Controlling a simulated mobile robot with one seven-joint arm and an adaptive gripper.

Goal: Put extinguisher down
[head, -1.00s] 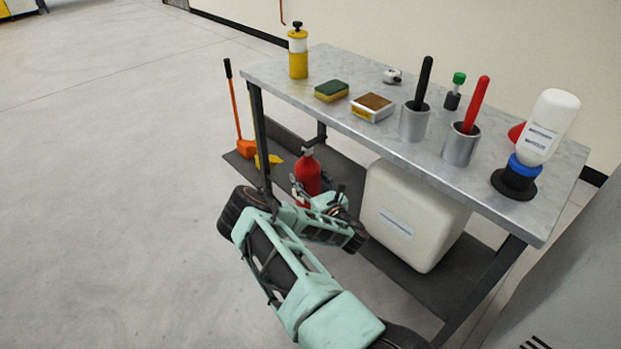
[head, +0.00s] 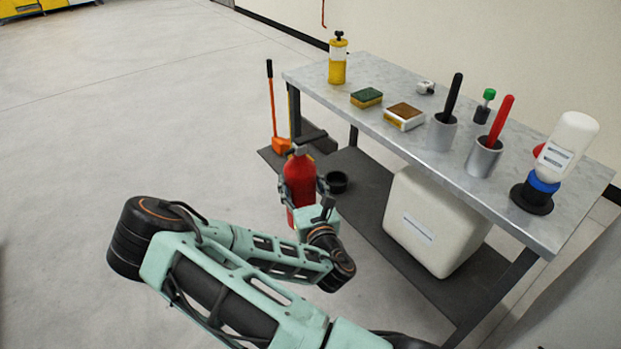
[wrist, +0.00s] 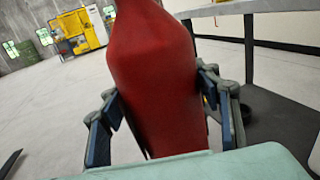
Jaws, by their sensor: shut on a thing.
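The red extinguisher (head: 300,180) is in the head view, left of centre, in front of the bench's left end. It looks upright there. My gripper (head: 304,190) is shut around its body. In the wrist view the extinguisher (wrist: 155,75) fills the middle and leans slightly, with a finger of my gripper (wrist: 160,112) pressed against each side. Its base is hidden behind my wrist, so I cannot tell how far it is from the floor.
A metal-topped bench (head: 385,140) has a dark lower shelf (head: 365,205) with a white container (head: 435,222) and a black round holder (head: 337,182). An orange-handled tool (head: 272,105) stands at the shelf's left end. The floor (head: 150,110) to the left is clear.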

